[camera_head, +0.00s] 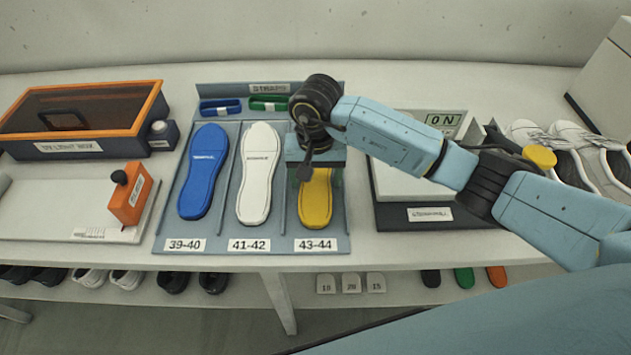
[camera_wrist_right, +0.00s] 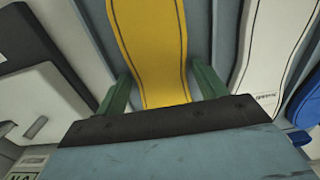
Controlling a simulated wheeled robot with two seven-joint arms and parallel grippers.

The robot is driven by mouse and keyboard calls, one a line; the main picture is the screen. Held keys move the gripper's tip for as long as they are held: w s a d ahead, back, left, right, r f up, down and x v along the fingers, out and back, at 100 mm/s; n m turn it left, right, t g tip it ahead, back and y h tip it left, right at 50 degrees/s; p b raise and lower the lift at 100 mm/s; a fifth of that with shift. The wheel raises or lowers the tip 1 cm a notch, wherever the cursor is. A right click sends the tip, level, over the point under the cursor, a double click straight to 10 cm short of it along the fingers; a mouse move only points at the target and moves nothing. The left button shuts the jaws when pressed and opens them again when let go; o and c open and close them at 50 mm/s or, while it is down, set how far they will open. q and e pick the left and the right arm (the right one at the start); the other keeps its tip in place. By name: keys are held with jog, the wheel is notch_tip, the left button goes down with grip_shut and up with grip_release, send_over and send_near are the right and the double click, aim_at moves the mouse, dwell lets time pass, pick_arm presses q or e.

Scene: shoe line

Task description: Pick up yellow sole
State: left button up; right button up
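The yellow sole (camera_head: 315,203) lies in the right slot of the grey-blue tray (camera_head: 168,238), the slot labelled 43-44. Its upper part is hidden under my right gripper in the head view. My right gripper (camera_head: 315,182) is over that slot. In the right wrist view the yellow sole (camera_wrist_right: 150,45) runs between my right gripper's two green fingers (camera_wrist_right: 162,88), with a gap on each side, so the gripper is open. I cannot tell how far the fingertips are above the tray. My left gripper is not in view.
A white sole (camera_head: 257,175) and a blue sole (camera_head: 202,172) lie in the slots to the left. Straps (camera_head: 220,107) lie at the tray's back. A scale-like device (camera_head: 430,215) stands close on the right, and an orange-rimmed box (camera_head: 85,120) stands at left.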

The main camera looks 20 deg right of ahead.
jog(key=shift+r, duration=0.1)
jog(key=c, duration=0.8)
